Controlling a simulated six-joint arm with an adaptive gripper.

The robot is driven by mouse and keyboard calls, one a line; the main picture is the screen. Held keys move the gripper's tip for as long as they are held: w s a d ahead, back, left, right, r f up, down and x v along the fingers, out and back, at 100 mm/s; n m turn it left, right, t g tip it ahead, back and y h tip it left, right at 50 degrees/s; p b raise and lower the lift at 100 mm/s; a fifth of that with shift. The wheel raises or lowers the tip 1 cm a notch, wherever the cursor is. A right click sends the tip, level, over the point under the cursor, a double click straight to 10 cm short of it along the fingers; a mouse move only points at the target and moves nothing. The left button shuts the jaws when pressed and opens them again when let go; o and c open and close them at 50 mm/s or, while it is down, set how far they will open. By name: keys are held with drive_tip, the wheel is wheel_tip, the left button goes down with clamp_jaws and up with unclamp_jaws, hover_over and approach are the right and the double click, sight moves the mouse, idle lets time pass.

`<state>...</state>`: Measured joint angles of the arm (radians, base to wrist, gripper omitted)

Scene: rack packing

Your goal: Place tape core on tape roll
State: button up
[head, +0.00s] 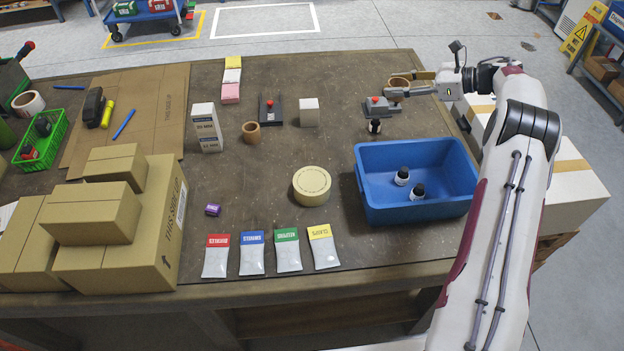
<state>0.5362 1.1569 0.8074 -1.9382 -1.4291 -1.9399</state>
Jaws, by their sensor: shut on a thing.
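A cream tape roll (312,180) lies flat near the middle of the table. A brown cardboard tape core (398,80) is at my gripper (401,83), at the table's far right. The gripper is shut on this core, one finger on each side, and its lower finger hides part of it. A second brown tape core (251,132) stands on the table, up and left of the roll. My gripper is well apart from the roll, up and to the right.
A blue bin (366,205) holding two dark-capped bottles stands right of the roll. Coloured packets (252,255) lie in front; cartons (125,240) are at left.

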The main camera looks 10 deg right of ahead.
drive_tip(key=s+a+r+n+g, duration=0.1)
drive_tip(key=s+a, duration=0.2)
drive_tip(key=a, duration=0.4)
drive_tip(key=n+g+y, duration=0.2)
drive_tip(key=n+g, duration=0.3)
drive_tip(key=g, duration=0.1)
hover_over(325, 189)
wheel_tip(325, 189, down, 3)
drive_tip(key=shift+r, duration=0.2)
drive_tip(key=shift+f, duration=3.1)
drive_tip(key=shift+f, duration=1.9)
